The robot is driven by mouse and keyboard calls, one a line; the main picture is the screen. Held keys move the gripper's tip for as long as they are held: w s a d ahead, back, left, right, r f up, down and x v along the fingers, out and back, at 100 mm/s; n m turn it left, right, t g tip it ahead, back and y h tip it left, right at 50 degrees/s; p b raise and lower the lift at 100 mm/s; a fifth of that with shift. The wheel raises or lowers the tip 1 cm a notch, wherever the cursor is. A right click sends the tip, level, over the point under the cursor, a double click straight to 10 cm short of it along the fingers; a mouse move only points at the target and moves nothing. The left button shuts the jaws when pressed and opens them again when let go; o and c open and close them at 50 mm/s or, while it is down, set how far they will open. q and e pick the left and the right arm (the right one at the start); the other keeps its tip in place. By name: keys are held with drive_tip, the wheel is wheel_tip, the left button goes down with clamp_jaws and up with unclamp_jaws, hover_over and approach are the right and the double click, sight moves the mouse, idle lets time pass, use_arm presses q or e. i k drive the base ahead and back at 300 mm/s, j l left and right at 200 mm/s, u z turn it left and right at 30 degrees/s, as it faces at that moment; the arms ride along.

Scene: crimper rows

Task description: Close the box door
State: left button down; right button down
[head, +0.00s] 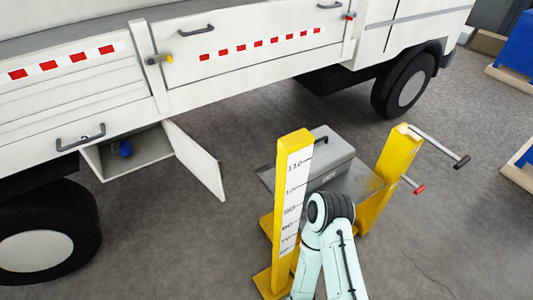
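The box (150,150) is a white storage compartment slung under the side of the white truck, left of centre in the head view. Its door (197,160) stands wide open, swung out to the right of the opening. A blue round object (125,149) sits inside. Neither of my grippers is in view. A pale arm link of mine with a black joint shows at the bottom centre, well to the right of the door and apart from it.
A yellow stand with a height scale (290,195) and a grey toolbox (330,155) on its platform stands right of the door. Truck wheels are at lower left (38,245) and upper right (405,88). Grey floor (170,255) below the door is clear.

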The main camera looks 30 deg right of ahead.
sight(205, 168)
drive_tip(key=i+z, duration=0.1)
drive_tip(key=z, duration=0.3)
drive_tip(key=i+j+z, duration=0.1)
drive_tip(key=z, duration=0.3)
drive_tip(key=i+j+z, duration=0.1)
drive_tip(key=z, duration=0.25)
drive_tip(key=j+z, duration=0.25)
drive_tip(key=z, duration=0.15)
